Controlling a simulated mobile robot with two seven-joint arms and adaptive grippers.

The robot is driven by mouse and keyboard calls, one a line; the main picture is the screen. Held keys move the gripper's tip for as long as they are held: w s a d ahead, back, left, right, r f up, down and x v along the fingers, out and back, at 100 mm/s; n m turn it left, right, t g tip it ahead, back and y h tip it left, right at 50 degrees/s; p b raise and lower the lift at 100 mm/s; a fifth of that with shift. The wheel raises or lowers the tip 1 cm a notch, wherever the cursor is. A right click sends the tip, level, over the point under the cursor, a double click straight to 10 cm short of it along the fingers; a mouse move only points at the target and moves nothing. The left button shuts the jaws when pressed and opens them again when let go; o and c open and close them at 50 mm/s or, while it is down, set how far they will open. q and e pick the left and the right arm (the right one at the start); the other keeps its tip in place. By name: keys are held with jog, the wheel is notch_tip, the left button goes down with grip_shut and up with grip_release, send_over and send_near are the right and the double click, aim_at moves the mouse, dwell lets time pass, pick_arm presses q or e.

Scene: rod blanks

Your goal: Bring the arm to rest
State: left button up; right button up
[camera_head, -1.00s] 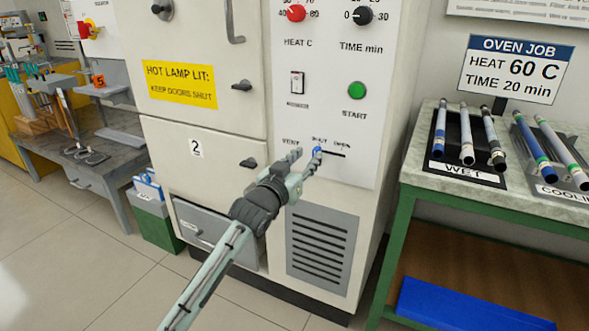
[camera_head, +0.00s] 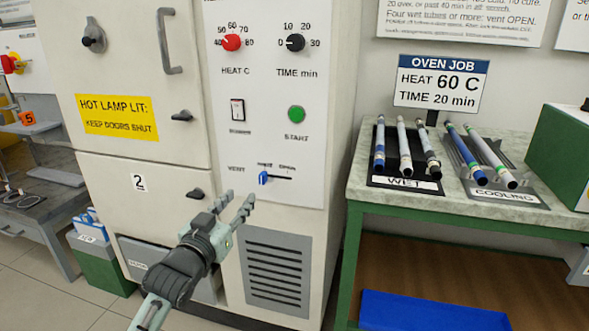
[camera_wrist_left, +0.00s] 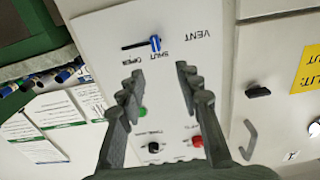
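My left gripper (camera_head: 237,204) is in front of the oven's control panel, below and left of the blue vent knob (camera_head: 263,177). Its fingers are apart with nothing between them, as the left wrist view also shows (camera_wrist_left: 160,84). The knob sits at the left end of its slot, by the SHUT label; the upside-down wrist view shows it clear of the fingertips (camera_wrist_left: 155,43). My right gripper is in neither view.
The oven (camera_head: 145,125) has closed doors with protruding handles. To the right, a green-framed bench (camera_head: 460,212) holds tubes on a WET rack (camera_head: 395,182) and a COOLING rack (camera_head: 500,194). A green box (camera_head: 100,268) stands on the floor at left.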

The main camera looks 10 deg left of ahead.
pick_arm(q)
jog(key=s+f+g, duration=0.4)
jog(key=f, duration=1)
jog(key=s+f+m+g+y, duration=0.1)
jog(key=s+f+g, duration=1)
jog(key=s+f, duration=1.5)
jog(key=shift+s+f+y, duration=0.3)
jog(key=shift+f+y, duration=0.1)
jog(key=shift+f, duration=0.05)
dwell(0.6)
